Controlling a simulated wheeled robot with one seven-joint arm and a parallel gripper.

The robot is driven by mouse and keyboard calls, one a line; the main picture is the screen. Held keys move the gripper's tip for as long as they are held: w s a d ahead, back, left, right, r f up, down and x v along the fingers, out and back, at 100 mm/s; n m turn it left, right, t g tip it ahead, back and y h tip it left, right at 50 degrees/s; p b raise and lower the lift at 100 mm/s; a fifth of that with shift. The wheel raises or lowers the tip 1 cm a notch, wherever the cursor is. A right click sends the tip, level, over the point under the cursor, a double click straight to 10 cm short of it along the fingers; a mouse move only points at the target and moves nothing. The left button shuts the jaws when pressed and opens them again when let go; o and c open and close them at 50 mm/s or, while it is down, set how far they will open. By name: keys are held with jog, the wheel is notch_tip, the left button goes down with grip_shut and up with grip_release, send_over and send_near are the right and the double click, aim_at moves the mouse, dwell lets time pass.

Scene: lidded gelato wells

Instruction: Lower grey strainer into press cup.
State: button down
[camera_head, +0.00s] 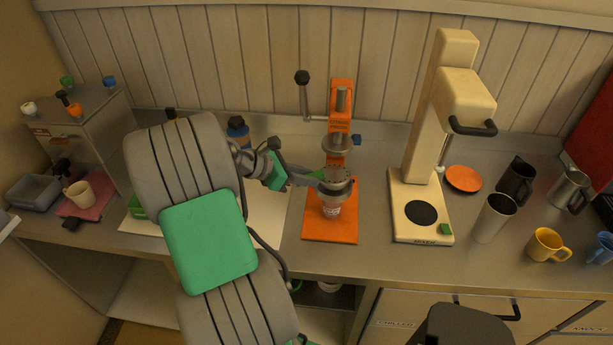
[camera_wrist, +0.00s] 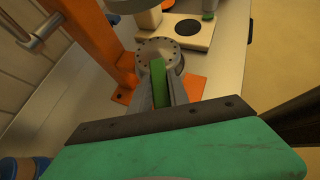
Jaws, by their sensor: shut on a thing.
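The grey strainer (camera_head: 337,187) is a round perforated piece with a green handle. It also shows in the wrist view (camera_wrist: 170,52), with the green handle (camera_wrist: 158,82) between my fingers. My gripper (camera_head: 318,180) is shut on that handle, reaching in from the left. The press cup (camera_head: 331,209) is pale with a printed label and stands on the orange base of the press (camera_head: 341,125). The strainer is over the cup's mouth and hides it. I cannot tell whether the strainer touches the cup or hangs just above it.
The orange press column and its lever (camera_head: 303,90) stand behind the cup. A cream machine (camera_head: 424,150) stands to the right, then an orange saucer (camera_head: 463,179), metal jugs and mugs. A blue-capped bottle (camera_head: 238,130) is behind my arm.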

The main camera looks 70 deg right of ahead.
jog(key=shift+f, duration=1.6)
jog(key=c, duration=1.2)
grip_release()
jog(key=shift+o, duration=0.2)
jog(key=shift+v, duration=2.5)
jog(key=shift+w, duration=0.1)
